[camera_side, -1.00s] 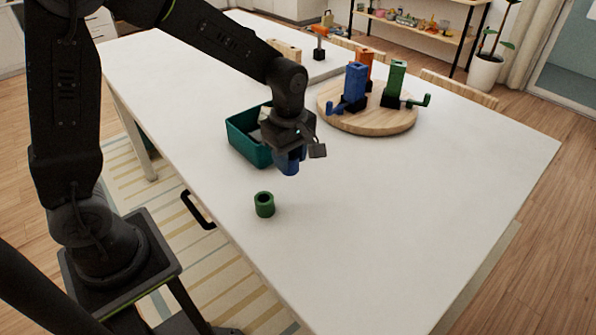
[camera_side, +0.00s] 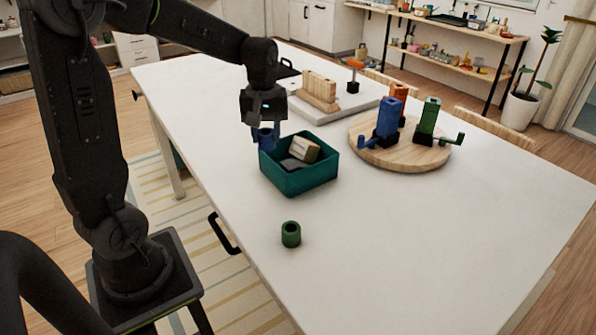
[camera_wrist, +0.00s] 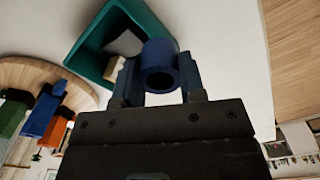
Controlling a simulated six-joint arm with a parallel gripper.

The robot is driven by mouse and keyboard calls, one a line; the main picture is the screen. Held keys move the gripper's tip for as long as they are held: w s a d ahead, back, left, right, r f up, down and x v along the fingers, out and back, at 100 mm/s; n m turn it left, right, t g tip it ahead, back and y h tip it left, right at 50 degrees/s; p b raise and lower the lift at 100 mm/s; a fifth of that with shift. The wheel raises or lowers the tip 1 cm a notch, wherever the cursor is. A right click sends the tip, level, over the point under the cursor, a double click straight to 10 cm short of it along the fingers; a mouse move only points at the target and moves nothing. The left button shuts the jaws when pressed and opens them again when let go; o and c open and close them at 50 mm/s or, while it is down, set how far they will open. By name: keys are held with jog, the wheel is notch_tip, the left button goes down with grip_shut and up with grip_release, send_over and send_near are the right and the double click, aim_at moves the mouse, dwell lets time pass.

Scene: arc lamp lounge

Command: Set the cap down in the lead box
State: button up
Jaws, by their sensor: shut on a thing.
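My gripper (camera_side: 265,134) is shut on a blue cap (camera_side: 267,140), a short hollow cylinder. In the wrist view the cap (camera_wrist: 158,52) sits between the two fingers of my gripper (camera_wrist: 160,80), its round opening facing the camera. A teal open-topped box (camera_side: 303,181) stands on the table; it also shows in the wrist view (camera_wrist: 90,38). It holds a pale wooden block (camera_side: 304,149) and a dark grey piece (camera_side: 291,164). The cap appears at the box's left corner in the side view. I cannot tell whether it is over the opening or just outside.
A green hollow cylinder (camera_side: 291,234) stands on the white table (camera_side: 400,240) in front of the box. A round wooden board (camera_side: 425,158) to the right carries blue, orange and green upright pieces. A pale tray (camera_side: 345,108) with wooden blocks lies behind. The table's front right is clear.

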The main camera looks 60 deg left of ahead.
jog(key=s+a+r+m, duration=0.2)
jog(key=s+a+m, duration=0.2)
jog(key=a+m, duration=0.7)
jog(key=m, duration=0.1)
send_near(275, 150)
jog(key=s+d+f, duration=0.2)
jog(key=d+f, duration=0.1)
jog(key=shift+w+d+f, duration=0.1)
jog(key=shift+d+f, duration=0.1)
jog(key=shift+f, duration=1.75)
jog(key=shift+f, duration=0.25)
